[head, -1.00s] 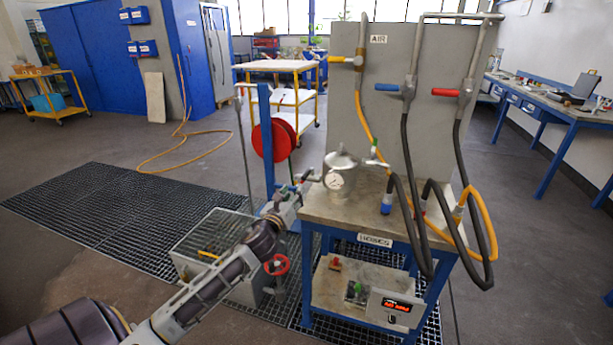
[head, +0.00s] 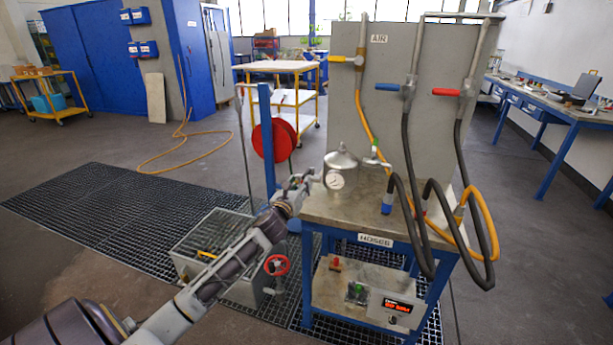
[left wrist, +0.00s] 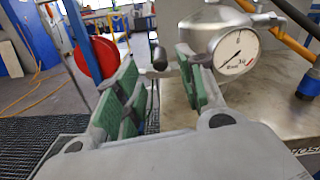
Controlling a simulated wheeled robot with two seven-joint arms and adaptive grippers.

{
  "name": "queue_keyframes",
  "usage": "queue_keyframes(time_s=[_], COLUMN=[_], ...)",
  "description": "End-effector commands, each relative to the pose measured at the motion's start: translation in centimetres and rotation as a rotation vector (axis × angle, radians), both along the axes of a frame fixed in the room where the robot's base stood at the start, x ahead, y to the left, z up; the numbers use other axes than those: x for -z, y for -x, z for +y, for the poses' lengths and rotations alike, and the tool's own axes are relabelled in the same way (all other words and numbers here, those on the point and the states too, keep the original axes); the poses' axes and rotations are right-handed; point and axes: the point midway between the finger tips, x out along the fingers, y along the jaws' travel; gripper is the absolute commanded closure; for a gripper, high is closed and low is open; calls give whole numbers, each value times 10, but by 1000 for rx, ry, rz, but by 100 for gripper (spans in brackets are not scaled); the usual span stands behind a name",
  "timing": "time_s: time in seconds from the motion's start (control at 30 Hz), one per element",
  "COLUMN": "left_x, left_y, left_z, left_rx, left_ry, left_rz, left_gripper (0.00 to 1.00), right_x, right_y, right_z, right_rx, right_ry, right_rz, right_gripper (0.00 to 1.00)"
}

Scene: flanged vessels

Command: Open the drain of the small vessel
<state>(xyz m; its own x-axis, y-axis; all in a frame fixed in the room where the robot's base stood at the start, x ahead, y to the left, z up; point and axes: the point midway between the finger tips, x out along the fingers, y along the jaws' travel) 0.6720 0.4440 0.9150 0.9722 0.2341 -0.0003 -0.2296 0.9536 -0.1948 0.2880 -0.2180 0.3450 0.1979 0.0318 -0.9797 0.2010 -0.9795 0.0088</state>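The small vessel (head: 341,172) is a shiny metal pot with a domed lid and a round dial gauge on its front. It stands at the left edge of the table top. In the left wrist view the vessel (left wrist: 205,30) is at the upper right. A short drain lever with a dark rounded end (left wrist: 160,58) shows between my finger pads, left of the vessel. My left gripper (head: 303,182) is beside the vessel's left side. In the left wrist view its green-padded fingers (left wrist: 157,68) are apart, with a gap around the lever end. My right gripper is out of view.
A grey panel (head: 400,90) with yellow, blue and red valve handles and hanging hoses stands behind the table (head: 345,215). A red handwheel (head: 277,265) and grey tank (head: 205,250) are below.

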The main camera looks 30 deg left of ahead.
Motion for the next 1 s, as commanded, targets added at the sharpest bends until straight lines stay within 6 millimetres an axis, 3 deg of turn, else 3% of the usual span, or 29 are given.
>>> queue_keyframes(time_s=[0.67, 1.0], left_x=[0, 0], left_y=[-49, -70], left_z=[12, 17], left_rx=[0, 0], left_ry=[1, 2], left_rz=[-1, 0], left_gripper=[60, 60], right_x=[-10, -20], right_y=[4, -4], right_z=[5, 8], right_rx=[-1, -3], right_ry=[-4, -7], right_rz=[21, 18], right_gripper=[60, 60])
